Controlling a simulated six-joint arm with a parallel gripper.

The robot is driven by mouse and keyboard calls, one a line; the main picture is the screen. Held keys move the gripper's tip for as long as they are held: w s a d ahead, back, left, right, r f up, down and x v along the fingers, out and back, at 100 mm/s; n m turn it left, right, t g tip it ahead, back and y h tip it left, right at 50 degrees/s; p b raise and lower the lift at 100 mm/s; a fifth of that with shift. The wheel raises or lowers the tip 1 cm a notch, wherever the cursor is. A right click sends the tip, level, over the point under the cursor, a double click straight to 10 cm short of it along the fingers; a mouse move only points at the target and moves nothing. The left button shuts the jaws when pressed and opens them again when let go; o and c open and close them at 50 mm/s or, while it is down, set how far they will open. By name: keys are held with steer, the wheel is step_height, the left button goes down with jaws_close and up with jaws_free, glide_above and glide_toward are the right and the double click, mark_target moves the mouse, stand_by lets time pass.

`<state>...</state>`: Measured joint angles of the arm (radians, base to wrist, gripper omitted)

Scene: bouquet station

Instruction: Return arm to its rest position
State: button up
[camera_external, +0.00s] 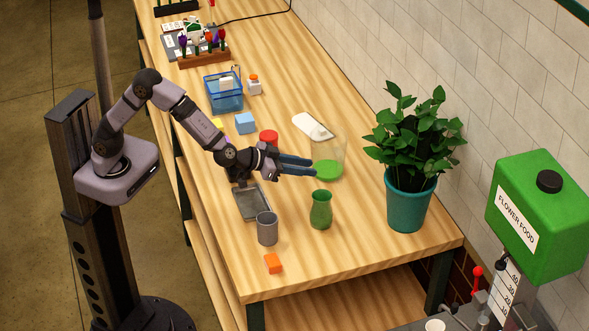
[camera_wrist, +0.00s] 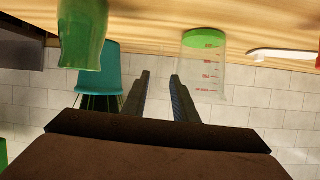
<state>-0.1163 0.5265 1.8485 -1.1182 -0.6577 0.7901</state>
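My arm reaches out over the wooden table from its stand at the left in the external view. My gripper (camera_external: 312,168) is above the table, its dark blue fingers pointing right towards a clear beaker with a green bottom (camera_external: 328,170). In the wrist view my gripper (camera_wrist: 160,75) has its two fingers apart, with nothing between them. That view is upside down, and the beaker (camera_wrist: 205,75) shows just right of the fingertips. I cannot tell whether the fingers touch it.
A green vase (camera_external: 321,210), grey cup (camera_external: 267,229), grey tray (camera_external: 257,203) and orange block (camera_external: 273,264) stand near the gripper. A potted plant (camera_external: 408,200) is at the right. A red-lidded item (camera_external: 268,137), light-blue cube (camera_external: 245,123) and blue basket (camera_external: 224,95) are farther back.

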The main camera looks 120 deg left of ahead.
steer(key=s+d+f+m+h, duration=0.1)
steer(key=s+d+h, duration=0.2)
steer(key=d, duration=0.3)
steer(key=s+d+f+m+g+h+p, duration=0.1)
steer(key=s+d+m+h, duration=0.1)
steer(key=d, duration=0.4)
steer(key=s+d+f+m+g+h+p, duration=0.1)
steer(key=s+d+f+m+h, duration=0.1)
steer(key=s+d+h, duration=0.2)
steer(key=shift+s+d, duration=0.6)
steer(key=shift+d, duration=0.2)
steer(key=shift+s+d, duration=0.55)
steer(key=shift+d, duration=0.25)
steer(key=s+d+f+g, duration=0.1)
steer(key=s, duration=0.2)
steer(key=s+d+m+g+h, duration=0.1)
steer(key=s, duration=0.2)
steer(key=s+d+f+g, duration=0.1)
steer(key=s, duration=0.3)
steer(key=shift+f+m, duration=0.3)
steer(key=s+a+f+m+g, duration=0.1)
steer(key=s+g, duration=0.3)
steer(key=s, duration=1.1)
steer(key=shift+a+f+g+y, duration=0.25)
steer(key=shift+f+g+y, duration=0.15)
steer(key=shift+f, duration=0.05)
